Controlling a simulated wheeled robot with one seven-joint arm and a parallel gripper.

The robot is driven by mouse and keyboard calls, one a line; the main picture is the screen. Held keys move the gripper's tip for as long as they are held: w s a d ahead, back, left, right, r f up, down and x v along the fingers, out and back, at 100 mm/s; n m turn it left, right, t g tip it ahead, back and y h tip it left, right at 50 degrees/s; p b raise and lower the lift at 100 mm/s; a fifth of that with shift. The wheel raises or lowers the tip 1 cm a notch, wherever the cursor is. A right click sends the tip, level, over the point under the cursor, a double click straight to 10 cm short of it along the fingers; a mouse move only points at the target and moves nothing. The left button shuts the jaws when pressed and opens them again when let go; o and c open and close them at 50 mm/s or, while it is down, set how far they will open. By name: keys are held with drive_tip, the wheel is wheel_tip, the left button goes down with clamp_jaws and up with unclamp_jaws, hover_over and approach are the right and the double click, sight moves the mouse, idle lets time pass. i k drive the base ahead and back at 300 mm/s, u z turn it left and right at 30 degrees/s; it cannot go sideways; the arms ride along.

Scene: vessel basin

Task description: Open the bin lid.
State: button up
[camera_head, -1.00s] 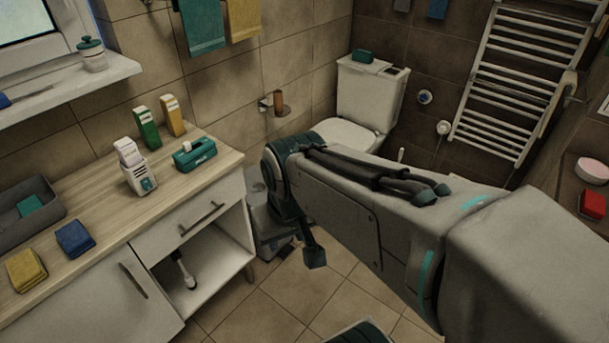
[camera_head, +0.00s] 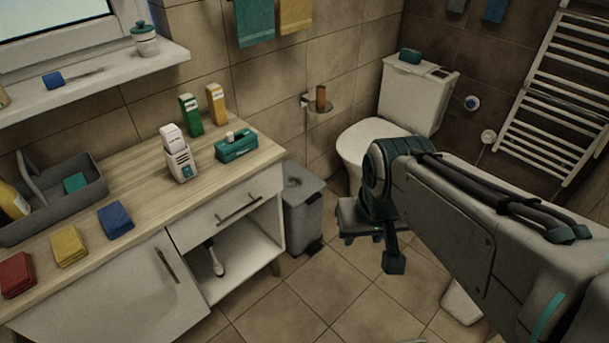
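The grey bin (camera_head: 304,216) stands on the floor just right of the cabinet, against the wall. Its lid (camera_head: 299,188) lies flat on top and looks closed. A dark pedal-like piece (camera_head: 315,246) shows at its front foot. My arm reaches in from the right, and my gripper (camera_head: 364,222) is at its far end, to the right of the bin and apart from it in the picture. The fingers are small, dark and partly hidden by the wrist, so their opening cannot be made out.
A wooden-topped cabinet (camera_head: 135,196) with an open lower shelf stands left of the bin. The toilet (camera_head: 372,150) is behind my arm. A white object (camera_head: 462,302) stands on the floor below my arm. Tiled floor (camera_head: 285,300) in front of the bin is clear.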

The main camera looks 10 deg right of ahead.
sight(301, 185)
drive_tip(key=z, duration=0.2)
drive_tip(key=i, duration=1.15)
drive_tip(key=u, duration=0.2)
